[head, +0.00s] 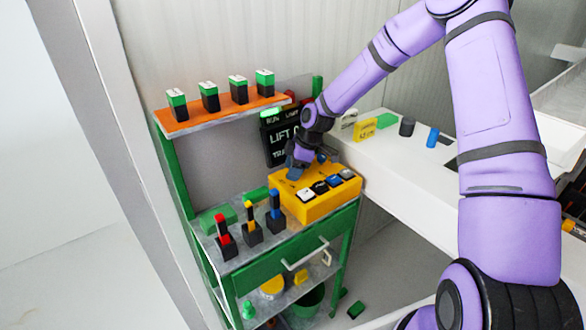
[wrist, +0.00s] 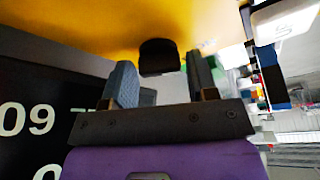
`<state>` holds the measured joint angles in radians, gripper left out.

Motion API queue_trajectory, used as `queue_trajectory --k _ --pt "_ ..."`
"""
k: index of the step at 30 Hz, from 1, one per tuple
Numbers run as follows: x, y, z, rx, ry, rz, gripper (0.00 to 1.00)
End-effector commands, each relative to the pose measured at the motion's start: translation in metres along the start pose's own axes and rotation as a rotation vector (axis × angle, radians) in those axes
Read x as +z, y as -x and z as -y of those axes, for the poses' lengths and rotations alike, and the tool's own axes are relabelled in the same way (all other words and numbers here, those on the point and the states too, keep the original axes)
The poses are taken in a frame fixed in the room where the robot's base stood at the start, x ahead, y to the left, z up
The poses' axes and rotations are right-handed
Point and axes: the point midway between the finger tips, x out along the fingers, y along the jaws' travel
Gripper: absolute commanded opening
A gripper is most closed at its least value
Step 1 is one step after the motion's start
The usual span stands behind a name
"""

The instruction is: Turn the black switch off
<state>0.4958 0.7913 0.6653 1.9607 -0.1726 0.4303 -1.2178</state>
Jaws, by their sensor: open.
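A yellow control box (head: 312,208) stands on the green cart, with a row of white, black (head: 320,187), blue and white rocker switches along its front top. My gripper (head: 300,165) is at the box's rear left, behind that row. In the wrist view my open gripper (wrist: 161,78) has its two blue-grey fingers apart, with nothing held. A black piece (wrist: 158,56) shows on the yellow surface, beyond and between the fingertips. I cannot tell whether it is the black switch of the row. My gripper hides the box's rear corner in the head view.
A black display sign (head: 279,141) stands close behind the box. Red, yellow and blue handled switches (head: 250,227) stand at the cart's front left. An orange shelf (head: 205,118) with several green-black blocks is above. A white counter (head: 420,165) lies to the right.

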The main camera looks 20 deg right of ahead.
Motion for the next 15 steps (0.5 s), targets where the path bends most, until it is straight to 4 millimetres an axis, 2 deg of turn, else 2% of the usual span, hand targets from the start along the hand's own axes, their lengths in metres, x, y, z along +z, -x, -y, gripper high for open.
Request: queue_trajectory --k 5,9,15 --pt "0.0002 0.0002 -0.0001 0.000 0.000 0.000 0.51" --pt "0.0002 0.0003 -0.0001 0.000 0.000 0.000 0.19" --pt "0.0001 0.0004 0.0000 0.002 -0.005 0.000 0.19"
